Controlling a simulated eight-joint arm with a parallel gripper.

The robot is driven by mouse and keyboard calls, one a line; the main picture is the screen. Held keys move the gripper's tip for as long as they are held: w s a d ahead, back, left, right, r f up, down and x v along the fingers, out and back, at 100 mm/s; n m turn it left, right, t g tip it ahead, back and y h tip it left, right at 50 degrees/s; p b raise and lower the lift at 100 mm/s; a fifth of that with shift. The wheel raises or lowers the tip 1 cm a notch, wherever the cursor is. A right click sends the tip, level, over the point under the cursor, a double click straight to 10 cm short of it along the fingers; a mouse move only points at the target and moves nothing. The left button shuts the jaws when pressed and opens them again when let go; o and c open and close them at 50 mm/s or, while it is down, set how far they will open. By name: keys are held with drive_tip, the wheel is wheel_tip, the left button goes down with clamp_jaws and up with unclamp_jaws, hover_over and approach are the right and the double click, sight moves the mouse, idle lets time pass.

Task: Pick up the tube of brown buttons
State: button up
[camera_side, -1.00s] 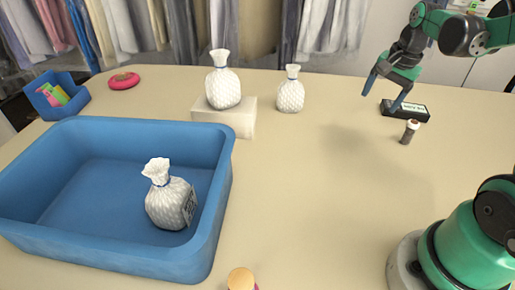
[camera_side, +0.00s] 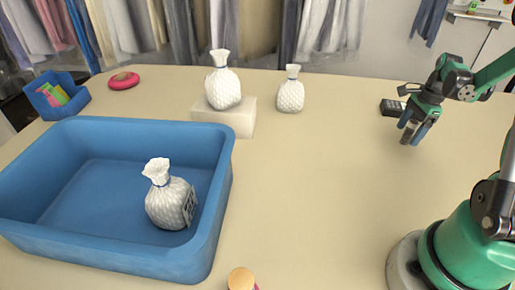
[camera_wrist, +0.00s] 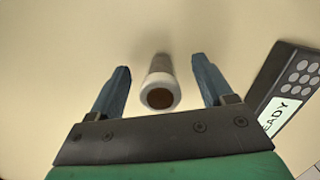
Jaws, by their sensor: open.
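The tube of brown buttons (camera_wrist: 159,82) stands on the table in the wrist view, a pale cylinder with a brown round end facing the camera. My gripper (camera_wrist: 160,80) is open, with one blue finger on each side of the tube and a gap on both sides. In the side view my gripper (camera_side: 412,134) points down at the right of the table, low over the tube. The tube (camera_side: 412,124) is mostly hidden there behind and between the fingers.
A dark keypad device (camera_wrist: 288,88) with a lit display lies close to the right finger; it also shows in the side view (camera_side: 391,107). A blue bin (camera_side: 215,190) holding a white bag (camera_side: 170,203) is at left. Two more white bags (camera_side: 223,88) (camera_side: 291,95) stand at the back. The middle table is clear.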

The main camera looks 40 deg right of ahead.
clamp_jaws()
idle(0.3)
